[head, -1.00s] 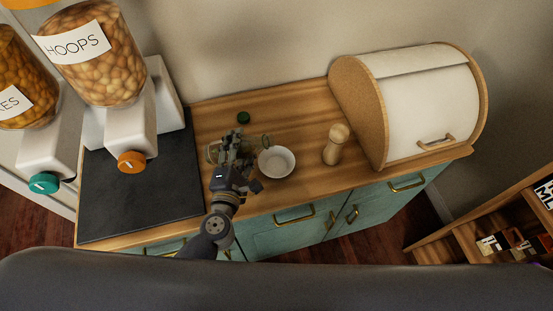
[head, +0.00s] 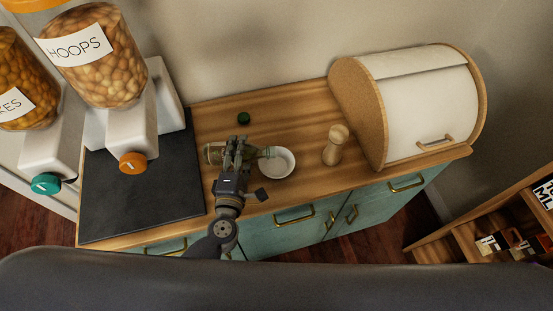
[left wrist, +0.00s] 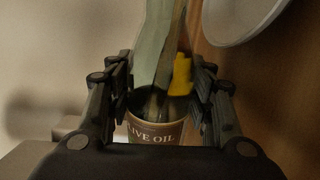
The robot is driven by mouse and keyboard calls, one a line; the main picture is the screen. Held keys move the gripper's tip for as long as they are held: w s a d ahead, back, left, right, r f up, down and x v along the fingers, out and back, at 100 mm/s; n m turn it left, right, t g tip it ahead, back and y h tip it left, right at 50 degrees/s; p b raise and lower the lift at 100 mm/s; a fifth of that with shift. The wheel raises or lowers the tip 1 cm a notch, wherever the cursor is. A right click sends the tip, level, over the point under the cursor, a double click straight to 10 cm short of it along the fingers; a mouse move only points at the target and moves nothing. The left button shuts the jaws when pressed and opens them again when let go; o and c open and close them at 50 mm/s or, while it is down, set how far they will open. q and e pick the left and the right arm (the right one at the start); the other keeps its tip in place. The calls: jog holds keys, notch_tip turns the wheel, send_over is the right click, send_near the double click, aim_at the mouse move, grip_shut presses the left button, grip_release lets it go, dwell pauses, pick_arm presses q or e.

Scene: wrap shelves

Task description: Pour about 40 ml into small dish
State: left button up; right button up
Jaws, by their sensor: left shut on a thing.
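My left gripper (head: 240,146) is shut around an olive oil bottle (head: 214,154). The bottle is tipped nearly onto its side, its base to the left and its greenish neck to the right. The neck end reaches the left rim of the small white dish (head: 284,167). I cannot make out any stream or oil in the dish. In the left wrist view, the bottle's label (left wrist: 153,135) reads "IVE OIL" between the fingers (left wrist: 163,100), and part of the dish (left wrist: 238,15) shows at top right. My right gripper is not in view.
A dark green cap (head: 243,118) lies on the wooden counter behind. A wooden mill (head: 335,145) stands right of the dish, before a bread box (head: 425,100). Cereal dispensers (head: 125,130) and a dark slab (head: 145,200) are at left. The counter's front edge is close.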

pick_arm(q)
jog(key=shift+r+m+p, duration=0.4)
jog(key=shift+r+p, duration=0.05)
jog(key=shift+p, duration=0.25)
dwell(0.6)
dwell(1.5)
jog(key=shift+f, duration=0.25)
jog(key=shift+f+n+b, duration=0.3)
jog(key=shift+f+b, duration=0.2)
jog(key=shift+b, duration=0.65)
notch_tip(320, 180, up, 3)
jog(key=shift+f+n, duration=0.2)
jog(key=shift+n, duration=1)
jog(key=shift+h, duration=0.3)
